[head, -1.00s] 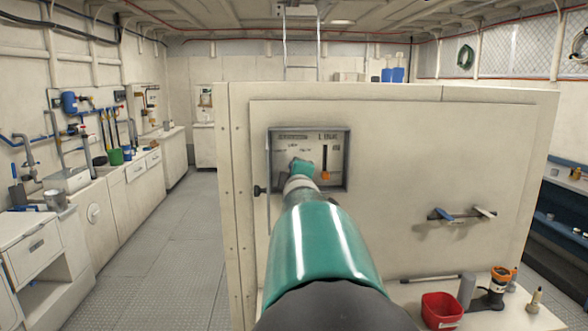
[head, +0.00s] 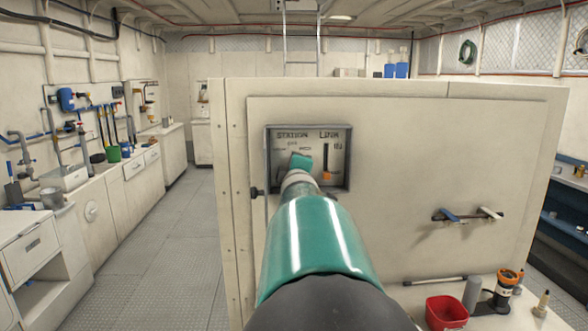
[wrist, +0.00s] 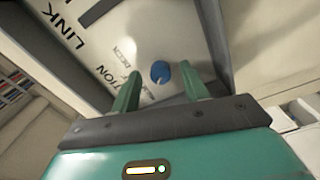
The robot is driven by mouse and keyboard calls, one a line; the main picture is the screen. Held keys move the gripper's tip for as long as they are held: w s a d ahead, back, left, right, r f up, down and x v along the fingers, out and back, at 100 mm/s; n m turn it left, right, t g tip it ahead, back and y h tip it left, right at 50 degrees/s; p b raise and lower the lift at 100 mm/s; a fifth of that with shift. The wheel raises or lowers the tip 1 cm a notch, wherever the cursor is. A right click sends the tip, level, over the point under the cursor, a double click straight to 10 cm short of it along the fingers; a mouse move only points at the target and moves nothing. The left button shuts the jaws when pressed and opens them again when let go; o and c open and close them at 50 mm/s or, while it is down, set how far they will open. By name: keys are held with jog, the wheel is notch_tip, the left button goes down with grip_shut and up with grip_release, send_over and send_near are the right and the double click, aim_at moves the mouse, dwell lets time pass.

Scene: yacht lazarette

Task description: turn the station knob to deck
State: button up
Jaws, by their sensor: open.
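The recessed control panel (head: 267,150) is set in the cream cabinet wall, with STATION and LINK lettering. In the wrist view the station knob (wrist: 160,72) is a small blue knob on the panel's pale face, close to DECK lettering. I cannot tell which label it points to. My gripper (wrist: 161,67) has its two green fingers apart, one on each side of the knob in this view; contact is not visible. In the head view my gripper (head: 301,162) is at the panel's left half and hides the knob.
An orange-handled slider (head: 327,176) sits under LINK, just right of my gripper. The panel's raised frame surrounds the recess. A blue-and-white handle (head: 468,214) projects from the wall at right. A red container (head: 445,312) stands below on a ledge.

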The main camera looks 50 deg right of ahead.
grip_shut()
jog(key=shift+f, duration=0.1)
jog(key=shift+f+m, duration=0.1)
jog(key=shift+m, duration=8.9)
grip_release()
